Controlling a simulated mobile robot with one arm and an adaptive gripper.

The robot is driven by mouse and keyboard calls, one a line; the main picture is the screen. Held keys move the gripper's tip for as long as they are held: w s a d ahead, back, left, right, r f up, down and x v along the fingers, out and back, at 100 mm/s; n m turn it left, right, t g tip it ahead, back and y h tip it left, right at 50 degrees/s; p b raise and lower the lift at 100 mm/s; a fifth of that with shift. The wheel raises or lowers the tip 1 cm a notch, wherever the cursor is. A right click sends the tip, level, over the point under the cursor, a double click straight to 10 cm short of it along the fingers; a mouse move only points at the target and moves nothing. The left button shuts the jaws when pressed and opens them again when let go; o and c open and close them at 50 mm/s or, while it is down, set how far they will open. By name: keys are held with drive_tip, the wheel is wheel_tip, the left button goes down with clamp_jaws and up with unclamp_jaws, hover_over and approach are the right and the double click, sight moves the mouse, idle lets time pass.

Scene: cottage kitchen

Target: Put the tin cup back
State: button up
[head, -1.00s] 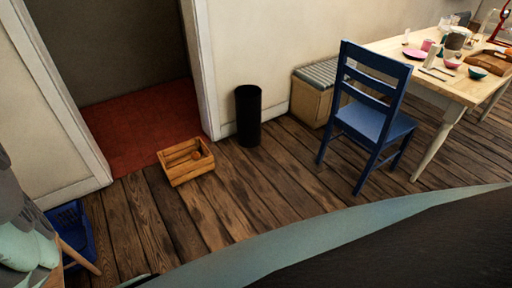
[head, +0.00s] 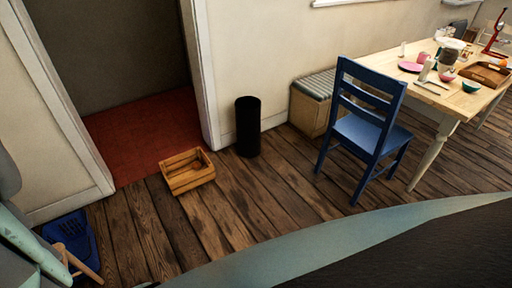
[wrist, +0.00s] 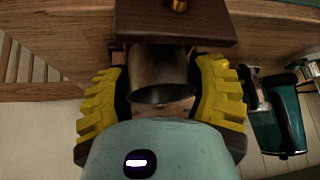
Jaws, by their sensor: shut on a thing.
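In the wrist view, the tin cup (wrist: 158,72) is a dark, dull metal cylinder with its rounded rim towards the camera. My gripper (wrist: 160,88) has its yellow ridged fingers on both sides of the cup and is shut on it. The cup's far end is hidden under or behind a dark brown wooden block with a brass knob (wrist: 178,22). I cannot tell whether the cup touches the block or the wood around it. In the head view the cup and my gripper are not visible.
In the wrist view, a wooden surface (wrist: 270,40) runs behind the block, and a teal object (wrist: 278,120) is at right. In the head view are a wooden crate (head: 188,184), black bin (head: 248,125), blue chair (head: 365,130) and laid table (head: 400,78). Floor between them is clear.

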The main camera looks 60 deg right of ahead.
drive_tip(key=shift+f, duration=0.45)
drive_tip(key=shift+w+a+f, duration=0.1)
drive_tip(key=shift+f, duration=0.6)
drive_tip(key=o, duration=1.3)
drive_tip(key=shift+r, duration=0.15)
